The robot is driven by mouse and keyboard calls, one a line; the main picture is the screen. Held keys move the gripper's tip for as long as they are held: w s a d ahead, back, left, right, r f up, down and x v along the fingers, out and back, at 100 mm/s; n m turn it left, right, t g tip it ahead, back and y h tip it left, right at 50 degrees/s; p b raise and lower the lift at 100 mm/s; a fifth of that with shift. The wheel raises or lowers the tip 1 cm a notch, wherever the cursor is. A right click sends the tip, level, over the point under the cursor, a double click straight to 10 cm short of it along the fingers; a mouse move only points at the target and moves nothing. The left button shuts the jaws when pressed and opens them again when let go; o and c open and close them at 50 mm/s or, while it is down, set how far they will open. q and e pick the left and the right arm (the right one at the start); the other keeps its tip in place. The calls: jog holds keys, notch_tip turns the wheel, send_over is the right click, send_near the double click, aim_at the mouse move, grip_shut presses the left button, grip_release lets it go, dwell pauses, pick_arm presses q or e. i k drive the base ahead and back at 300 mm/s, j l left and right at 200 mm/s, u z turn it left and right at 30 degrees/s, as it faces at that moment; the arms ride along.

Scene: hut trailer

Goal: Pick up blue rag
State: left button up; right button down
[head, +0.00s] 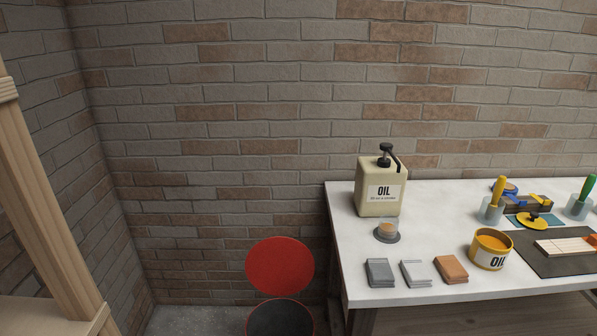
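No thing in the head view is plainly a blue rag. A flat teal-blue piece (514,221) lies on the white table (440,215) at the right, partly under a yellow lid (533,220); I cannot tell if it is cloth. Folded pads lie in a row near the table's front edge: dark grey (380,273), light grey (415,273) and orange-brown (451,269). Neither of my grippers is in view.
A beige oil jug (381,190) with a black pump stands at the table's back left, behind a small round container (387,231). A yellow oil can (491,249) stands beside a dark mat (545,262). A red-lidded bin (280,266) stands left of the table. A wooden frame (45,200) is far left.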

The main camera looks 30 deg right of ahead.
aim_at(450, 269)
jog(key=z, duration=1)
